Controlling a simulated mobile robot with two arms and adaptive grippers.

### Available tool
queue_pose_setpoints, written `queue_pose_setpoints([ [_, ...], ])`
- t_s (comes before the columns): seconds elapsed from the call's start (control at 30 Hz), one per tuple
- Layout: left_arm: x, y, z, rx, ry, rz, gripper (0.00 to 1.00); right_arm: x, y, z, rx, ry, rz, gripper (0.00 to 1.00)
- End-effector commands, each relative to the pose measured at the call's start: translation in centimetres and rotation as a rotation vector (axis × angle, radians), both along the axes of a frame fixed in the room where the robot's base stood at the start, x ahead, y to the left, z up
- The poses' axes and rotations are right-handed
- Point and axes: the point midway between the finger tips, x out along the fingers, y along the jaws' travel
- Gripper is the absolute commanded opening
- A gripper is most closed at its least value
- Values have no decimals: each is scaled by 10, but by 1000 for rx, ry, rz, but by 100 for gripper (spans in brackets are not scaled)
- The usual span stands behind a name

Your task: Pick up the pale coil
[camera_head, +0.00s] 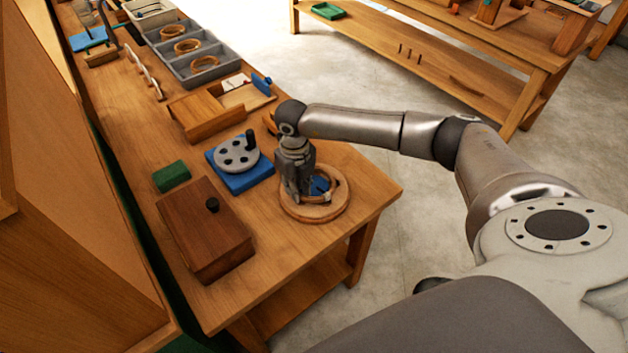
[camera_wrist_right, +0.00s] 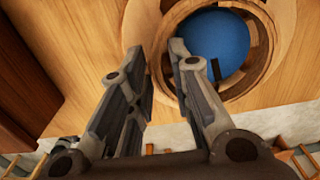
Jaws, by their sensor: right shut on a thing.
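The pale coil (camera_head: 341,193) is a round wooden ring standing on a wider pale wooden disc (camera_head: 318,216) near the table's right front corner. My right gripper (camera_head: 297,196) points down at the coil's left side. In the right wrist view, the fingers (camera_wrist_right: 157,50) straddle the wall of the coil (camera_wrist_right: 262,62), one outside and one inside, and are shut on it. A blue round surface (camera_wrist_right: 217,45) shows inside the coil. The coil appears low over the disc; I cannot tell whether they touch. My left gripper is not in view.
A brown lidded box (camera_head: 205,232), a green block (camera_head: 171,177) and a blue base with a grey crank disc (camera_head: 237,156) stand left of my gripper. Farther back are a wooden box (camera_head: 207,113) and a grey tray (camera_head: 204,74) holding rings. Open floor lies right.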

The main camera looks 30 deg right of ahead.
Motion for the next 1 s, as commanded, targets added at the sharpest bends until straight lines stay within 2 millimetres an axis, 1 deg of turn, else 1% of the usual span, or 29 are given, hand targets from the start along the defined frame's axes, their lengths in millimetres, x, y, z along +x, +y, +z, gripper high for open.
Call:
queue_pose_setpoints([
  [0.03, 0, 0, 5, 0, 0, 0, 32, 0, 0, 6, 0, -1, 0, 0],
  [0.1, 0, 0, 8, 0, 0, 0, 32, 0, 0, 10, 0, -1, 0, 0],
  [0.9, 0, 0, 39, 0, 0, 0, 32, 0, 0, 58, 1, 0, 0, 0],
  [1.0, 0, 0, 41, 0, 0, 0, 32, 0, 0, 61, 1, 0, 0, 0],
])
